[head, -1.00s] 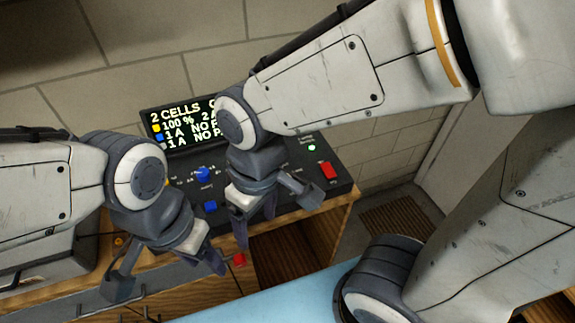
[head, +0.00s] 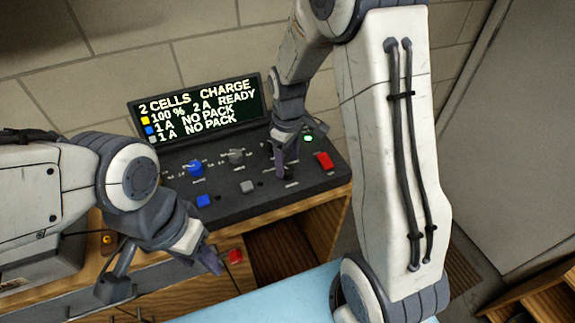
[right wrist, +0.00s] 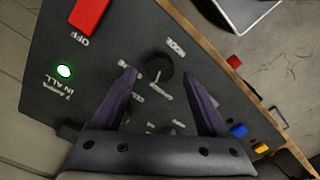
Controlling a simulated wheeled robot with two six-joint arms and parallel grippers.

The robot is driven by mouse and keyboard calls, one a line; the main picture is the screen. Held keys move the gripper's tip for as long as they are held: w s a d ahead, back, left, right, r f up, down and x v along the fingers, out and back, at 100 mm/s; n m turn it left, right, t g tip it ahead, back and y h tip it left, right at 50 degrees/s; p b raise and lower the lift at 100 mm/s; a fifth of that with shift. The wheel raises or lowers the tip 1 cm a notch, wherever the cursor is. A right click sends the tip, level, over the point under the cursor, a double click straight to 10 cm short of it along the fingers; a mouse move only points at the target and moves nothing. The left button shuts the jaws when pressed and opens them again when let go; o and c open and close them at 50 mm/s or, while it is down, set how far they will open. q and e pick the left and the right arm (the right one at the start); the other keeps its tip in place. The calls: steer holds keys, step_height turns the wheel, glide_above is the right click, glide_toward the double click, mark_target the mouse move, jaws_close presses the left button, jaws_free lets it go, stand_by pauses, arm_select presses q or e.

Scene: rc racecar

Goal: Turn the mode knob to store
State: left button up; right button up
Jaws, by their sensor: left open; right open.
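The dark charger console (head: 225,205) stands on a wooden cabinet, its screen (head: 195,108) reading "2 CELLS CHARGE", "100% 2 A READY" and two "NO PACK" lines. In the right wrist view, a black knob (right wrist: 155,68) beside a label that seems to read "MODE" lies between and just beyond the fingertips of my right gripper (right wrist: 165,75). That gripper is open, pointing down over the console's right part in the head view (head: 293,152), where it hides the knob. Contact cannot be told. My left gripper (head: 160,277) is open and empty, in front of the console's left side.
A blue knob (head: 196,168), a grey knob (head: 236,156), blue (head: 204,201) and grey (head: 247,187) buttons are left of my right gripper. A red switch (head: 324,160) and lit green lamp (head: 308,138) are close on its right. A red block (head: 235,257) is near my left gripper.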

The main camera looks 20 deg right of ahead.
mark_target(288, 170)
steer(key=shift+f, duration=1.5)
jaws_close()
steer(key=shift+m, duration=0.4)
steer(key=m+p, duration=0.1)
steer(key=m, duration=0.2)
steer(key=shift+r, duration=0.1)
steer(key=shift+m, duration=2.1)
